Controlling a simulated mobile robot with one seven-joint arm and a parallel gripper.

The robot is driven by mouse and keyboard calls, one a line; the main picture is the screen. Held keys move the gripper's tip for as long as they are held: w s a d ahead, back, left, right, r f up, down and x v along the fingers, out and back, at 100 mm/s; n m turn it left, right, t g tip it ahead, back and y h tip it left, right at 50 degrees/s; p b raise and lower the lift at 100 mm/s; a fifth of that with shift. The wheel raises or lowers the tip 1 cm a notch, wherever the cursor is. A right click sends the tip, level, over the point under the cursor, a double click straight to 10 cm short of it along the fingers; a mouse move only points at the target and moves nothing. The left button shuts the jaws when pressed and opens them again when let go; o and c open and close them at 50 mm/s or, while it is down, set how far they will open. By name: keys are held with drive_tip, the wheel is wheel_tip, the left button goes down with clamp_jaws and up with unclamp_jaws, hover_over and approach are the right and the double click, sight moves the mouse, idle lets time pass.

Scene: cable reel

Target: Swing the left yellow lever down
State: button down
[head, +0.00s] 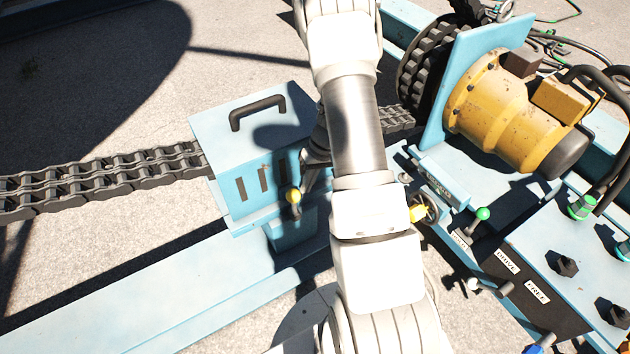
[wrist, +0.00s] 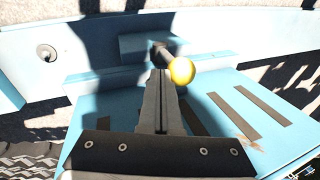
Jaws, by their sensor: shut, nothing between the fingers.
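The left yellow lever has a round yellow knob (head: 294,196) on a short dark stem, at the front of the blue chain housing (head: 225,135) in the head view. In the wrist view, the knob (wrist: 181,70) shows just right of my fingertips, and its dark stem runs up and left from it. My gripper (wrist: 160,76) is shut and empty, its fingertips beside the knob and stem. I cannot tell whether they touch. In the head view my arm hides much of the gripper.
A dark chain (head: 100,180) enters the housing from the left. A black handle (head: 257,110) stands on top of the housing.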

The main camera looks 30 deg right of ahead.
sight(289, 197)
drive_tip(key=shift+a, duration=0.1)
idle(0.3)
drive_tip(key=shift+a+r+h+p, duration=0.2)
drive_tip(key=shift+a+h+p, duration=0.35)
drive_tip(key=shift+a, duration=0.1)
drive_tip(key=shift+a+r+h+p, duration=0.2)
drive_tip(key=shift+a+h+p, duration=0.2)
drive_tip(key=shift+a+h, duration=0.2)
drive_tip(key=a+h+p, duration=0.2)
drive_tip(key=a+p, duration=0.1)
drive_tip(key=shift+s+a+h, duration=0.1)
drive_tip(key=shift+h, duration=0.15)
drive_tip(key=a+f+h+b, duration=0.6)
drive_tip(key=a+f+h, duration=0.3)
drive_tip(key=a+f, duration=0.1)
drive_tip(key=shift+s+a+f+n+t, duration=0.2)
drive_tip(key=shift+a+f+n+t, duration=0.1)
drive_tip(key=shift+a, duration=0.5)
